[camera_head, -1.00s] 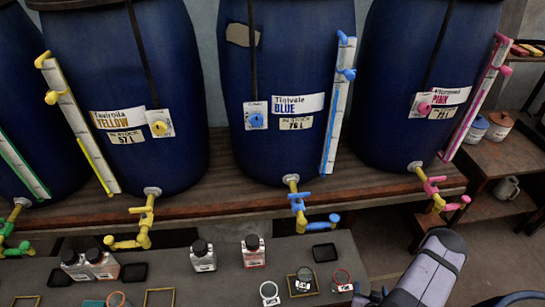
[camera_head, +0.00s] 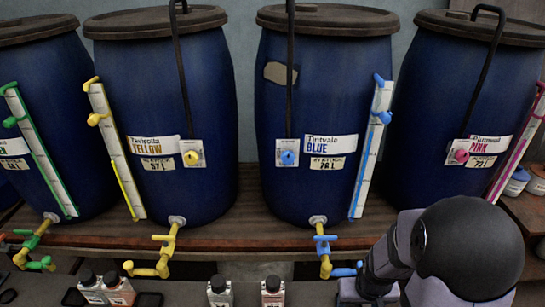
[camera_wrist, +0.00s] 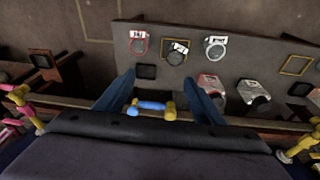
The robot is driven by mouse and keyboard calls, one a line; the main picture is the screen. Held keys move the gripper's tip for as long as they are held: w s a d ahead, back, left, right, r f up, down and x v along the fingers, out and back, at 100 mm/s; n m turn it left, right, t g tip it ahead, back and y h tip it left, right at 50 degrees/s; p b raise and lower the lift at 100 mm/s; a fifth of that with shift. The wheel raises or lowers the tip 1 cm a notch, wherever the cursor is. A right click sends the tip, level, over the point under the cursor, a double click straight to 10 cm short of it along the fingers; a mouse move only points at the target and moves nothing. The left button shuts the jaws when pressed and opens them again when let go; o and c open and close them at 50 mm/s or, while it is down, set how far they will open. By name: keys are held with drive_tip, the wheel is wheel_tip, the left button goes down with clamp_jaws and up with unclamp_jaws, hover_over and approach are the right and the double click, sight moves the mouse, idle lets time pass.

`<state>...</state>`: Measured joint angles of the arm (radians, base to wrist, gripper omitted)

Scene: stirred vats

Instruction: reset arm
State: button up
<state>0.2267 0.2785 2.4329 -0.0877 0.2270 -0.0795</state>
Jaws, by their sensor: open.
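My gripper (camera_wrist: 159,77) shows in the wrist view with its two blue fingers spread wide apart and nothing between the tips. A tap with a blue handle (camera_wrist: 150,106) shows between the fingers, below the tips in the picture; I cannot tell how far off it is. In the head view my arm's dark rounded joint and grey link fill the lower right, in front of the pink vat's (camera_head: 440,90) lower part. The gripper itself is not seen there.
The yellow vat (camera_head: 165,90) and blue vat (camera_head: 330,100) stand on a wooden shelf (camera_head: 255,225), taps jutting forward. Small bottles (camera_head: 105,288) stand on the lower bench. The wrist view shows round labelled pots (camera_wrist: 215,47) and bottles (camera_wrist: 252,92) on the bench (camera_wrist: 115,55).

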drive_tip(key=s+a+r+g, duration=0.2)
drive_tip(key=s+a+r, duration=0.4)
drive_tip(key=s, duration=0.3)
drive_tip(key=shift+s+a+r+n+y+b, duration=0.3)
drive_tip(key=shift+a+n+y, duration=0.1)
drive_tip(key=shift+a, duration=0.5)
drive_tip(key=shift+c, duration=0.4)
idle(0.4)
